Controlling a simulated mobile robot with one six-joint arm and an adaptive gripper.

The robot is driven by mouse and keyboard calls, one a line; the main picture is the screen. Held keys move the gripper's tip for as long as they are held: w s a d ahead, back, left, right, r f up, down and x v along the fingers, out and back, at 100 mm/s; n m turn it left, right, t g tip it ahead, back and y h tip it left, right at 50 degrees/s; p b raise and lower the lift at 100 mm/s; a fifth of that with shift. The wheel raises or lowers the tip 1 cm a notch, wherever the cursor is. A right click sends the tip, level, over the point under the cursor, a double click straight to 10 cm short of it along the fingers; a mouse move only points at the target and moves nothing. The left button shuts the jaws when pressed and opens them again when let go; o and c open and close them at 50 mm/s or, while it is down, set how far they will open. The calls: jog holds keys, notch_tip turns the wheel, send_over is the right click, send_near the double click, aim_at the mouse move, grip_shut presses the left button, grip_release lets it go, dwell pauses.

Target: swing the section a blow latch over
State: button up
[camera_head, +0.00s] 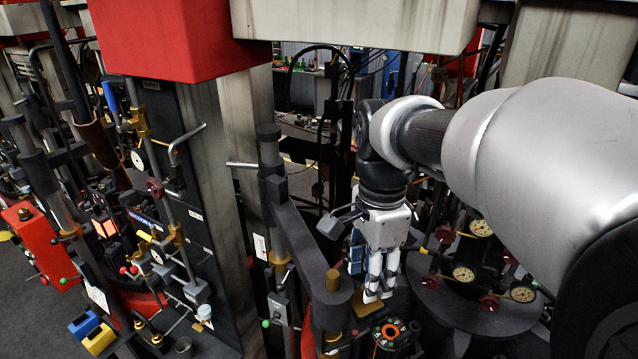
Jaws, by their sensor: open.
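My gripper (378,294) points straight down at the centre right, with its jaws open and nothing visible between them. It hangs just right of the rounded end of a dark swing arm (300,240), in front of a brass-coloured block (367,303); I cannot tell whether it touches either. Below the fingertips is a round orange-rimmed part with green marks (389,333). I cannot pick out the section A blow latch for certain; no readable label marks it, and the gripper and arm hide part of the machinery there.
A dark round table with several gauges (463,273) and red knobs stands at right. A grey switch box (278,308) hangs left of the swing arm. A concrete-like pillar (245,120) and red overhead block (170,38) stand left. Pipes, levers and a red box (38,246) crowd the far left.

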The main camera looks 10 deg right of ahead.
jog(key=shift+f, duration=1.25)
jog(key=shift+c, duration=0.3)
grip_shut()
